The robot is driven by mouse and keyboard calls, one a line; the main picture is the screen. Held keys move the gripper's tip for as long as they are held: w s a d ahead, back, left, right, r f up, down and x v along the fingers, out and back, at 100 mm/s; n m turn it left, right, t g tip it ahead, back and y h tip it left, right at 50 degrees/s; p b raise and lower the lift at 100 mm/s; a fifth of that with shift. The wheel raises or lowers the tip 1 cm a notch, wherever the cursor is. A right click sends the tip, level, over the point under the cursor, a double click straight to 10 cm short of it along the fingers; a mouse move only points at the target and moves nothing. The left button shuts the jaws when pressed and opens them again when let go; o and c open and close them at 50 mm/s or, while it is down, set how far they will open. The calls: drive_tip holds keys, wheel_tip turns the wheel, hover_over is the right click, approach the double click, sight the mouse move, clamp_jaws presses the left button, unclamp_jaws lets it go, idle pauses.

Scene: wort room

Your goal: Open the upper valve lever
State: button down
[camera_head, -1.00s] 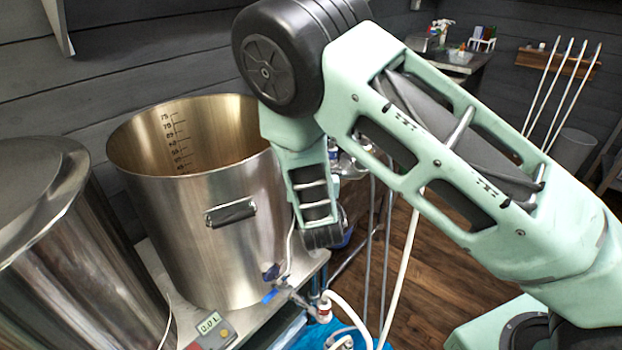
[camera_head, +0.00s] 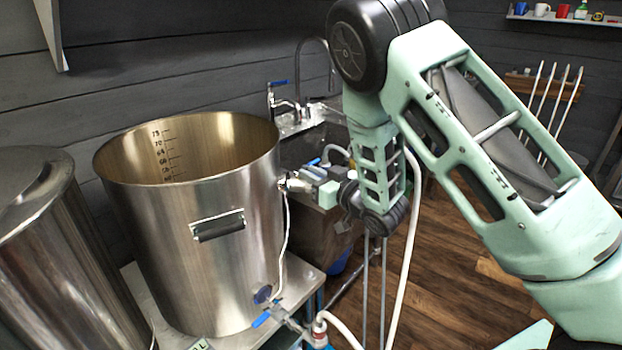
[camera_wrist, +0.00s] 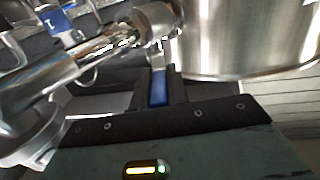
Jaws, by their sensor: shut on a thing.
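The steel kettle (camera_head: 215,265) stands left of centre in the head view, and its side shows in the wrist view (camera_wrist: 240,45). The upper valve (camera_head: 297,183) comes out of the kettle's right side, high on the wall. My gripper (camera_wrist: 158,100) is at this valve, shut on a blue lever (camera_wrist: 157,86) that stands between its fingers. In the head view my gripper (camera_head: 322,188) is small beside the valve, and its fingertips and the lever's exact angle are hard to make out. The lower valve's blue lever (camera_head: 262,319) is near the kettle's base.
A second steel vessel (camera_head: 50,260) stands at the left. A sink with a tap (camera_head: 305,108) is behind the kettle. A white hose (camera_head: 403,250) hangs close to my wrist. Wooden floor (camera_head: 450,265) lies open to the right.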

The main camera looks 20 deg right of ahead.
idle(0.4)
drive_tip(key=c, duration=1.4)
unclamp_jaws()
drive_tip(key=shift+o, duration=0.2)
drive_tip(key=p+v, duration=0.9)
drive_tip(key=v, duration=0.8)
drive_tip(key=shift+d, duration=0.25)
drive_tip(key=shift+s, duration=0.15)
